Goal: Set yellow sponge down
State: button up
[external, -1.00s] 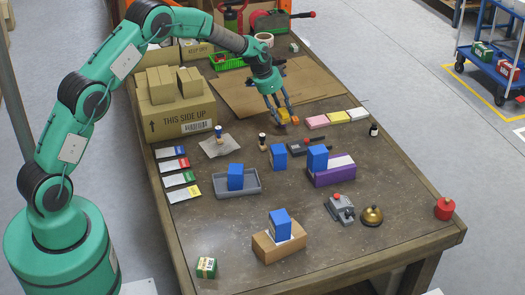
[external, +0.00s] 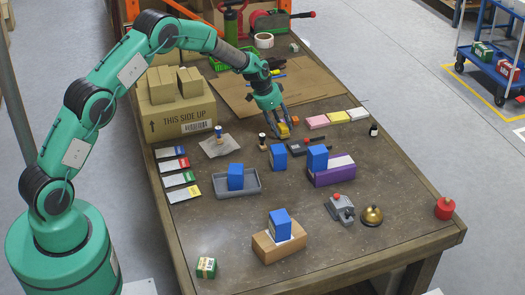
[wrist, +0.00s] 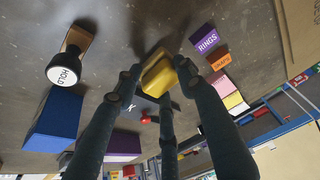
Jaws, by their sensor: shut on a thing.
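The yellow sponge (external: 283,131) is a small yellow block between the fingers of my gripper (external: 281,130), toward the back middle of the workbench. In the wrist view the yellow sponge (wrist: 158,74) sits between the fingertips of my gripper (wrist: 160,80), which is shut on it. The sponge is low over the bench top; I cannot tell whether it touches the surface. The fingers hide part of its sides.
A blue box (external: 279,157) and a stamp (external: 262,141) stand just in front of the gripper. A small orange block (external: 295,120) is close on the right, with pink pads (external: 317,122) beyond. Flat cardboard (external: 235,95) lies behind.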

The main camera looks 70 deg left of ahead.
jog(key=shift+f, duration=0.5)
jog(key=shift+f, duration=0.1)
jog(key=o, duration=1.1)
jog(key=shift+p+v, duration=1.15)
jog(key=shift+v, duration=4.95)
jog(key=shift+w, duration=0.1)
